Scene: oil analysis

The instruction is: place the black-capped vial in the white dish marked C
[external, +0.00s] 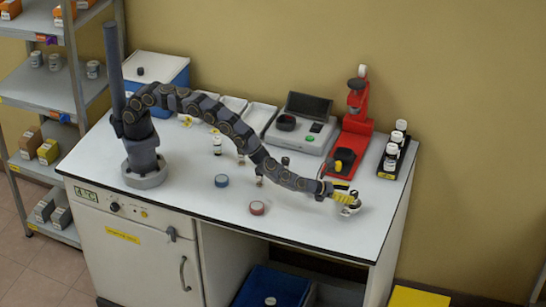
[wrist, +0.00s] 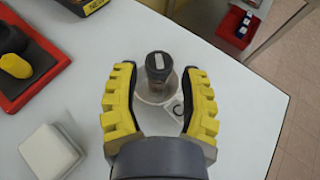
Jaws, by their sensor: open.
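The black-capped vial (wrist: 157,66) shows in the wrist view between my fingers, with a pale mark on its dark cap. It appears to stand in the white dish (wrist: 145,92); its lower part is hard to make out. A pale tag with a black C (wrist: 178,110) is at the dish's near right. My gripper (wrist: 161,72) has its yellow-padded fingers apart, one on each side of the vial, with visible gaps. In the external view my gripper (external: 345,194) is low over the right end of the bench, largely covering the dish (external: 349,211).
A red stand (external: 358,140) and a black rack of vials (external: 394,152) stand behind my gripper. A scale (external: 300,125) is to their left. A blue-topped round item (external: 221,181) and a red-topped one (external: 257,208) sit on the bench. The bench's right edge is close.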

